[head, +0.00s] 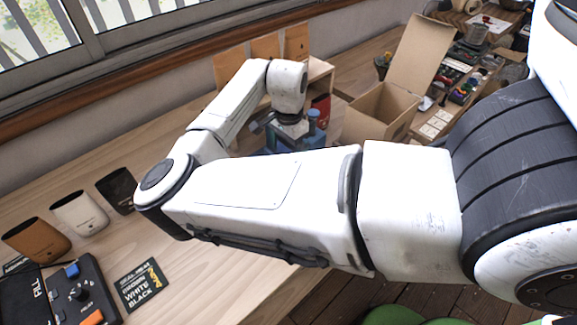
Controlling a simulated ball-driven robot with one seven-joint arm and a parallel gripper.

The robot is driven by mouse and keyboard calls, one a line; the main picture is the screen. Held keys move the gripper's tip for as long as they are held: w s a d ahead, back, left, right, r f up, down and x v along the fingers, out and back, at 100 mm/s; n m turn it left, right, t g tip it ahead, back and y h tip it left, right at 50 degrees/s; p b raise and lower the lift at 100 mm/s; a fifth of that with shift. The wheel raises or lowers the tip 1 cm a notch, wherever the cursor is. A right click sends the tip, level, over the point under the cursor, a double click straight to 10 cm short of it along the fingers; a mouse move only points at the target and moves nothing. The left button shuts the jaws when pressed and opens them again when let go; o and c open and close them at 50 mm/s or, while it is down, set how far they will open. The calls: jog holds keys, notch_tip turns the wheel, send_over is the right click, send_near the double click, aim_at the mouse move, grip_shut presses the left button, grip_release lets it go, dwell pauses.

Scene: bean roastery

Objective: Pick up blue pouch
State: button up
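A blue object (280,141), likely the blue pouch, shows below my wrist near the middle of the wooden table. My forearm hides its lower part, so its full shape cannot be told. My gripper (291,130) points down right at this blue object, over or against it. The fingertips are not clear, so I cannot tell whether they are open, shut or touching it.
A brown pouch (36,240), a white pouch (79,213) and a black pouch (117,188) stand at the left. A black control box (84,292) and a lettered card (141,285) lie in front. An open cardboard box (378,115) stands right of my gripper.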

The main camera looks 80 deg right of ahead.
jog(key=c, duration=0.6)
jog(key=shift+r, duration=0.15)
